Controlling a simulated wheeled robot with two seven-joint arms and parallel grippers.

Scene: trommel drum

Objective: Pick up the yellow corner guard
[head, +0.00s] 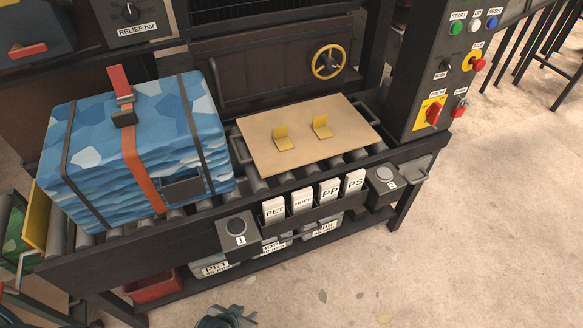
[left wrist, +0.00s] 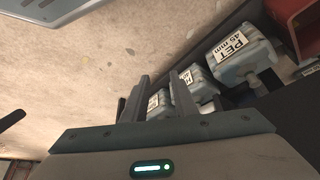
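Two small yellow L-shaped corner guards stand on a tan board in the head view. One corner guard (head: 283,139) is nearer the middle of the board, and the other corner guard (head: 321,127) is to its right and farther back. Both are apart from any gripper. My left gripper (head: 238,314) shows only partly, dark, at the bottom edge of the head view, low in front of the bench. In the left wrist view the left gripper (left wrist: 158,95) has its two fingers apart, with nothing seen held between them. My right gripper is not in view.
The tan board (head: 355,112) lies on the roller bench. A strapped blue bale (head: 85,130) stands left of it. Label cards (head: 330,190) and button boxes (head: 238,232) line the front edge. A control post (head: 425,75) stands behind right.

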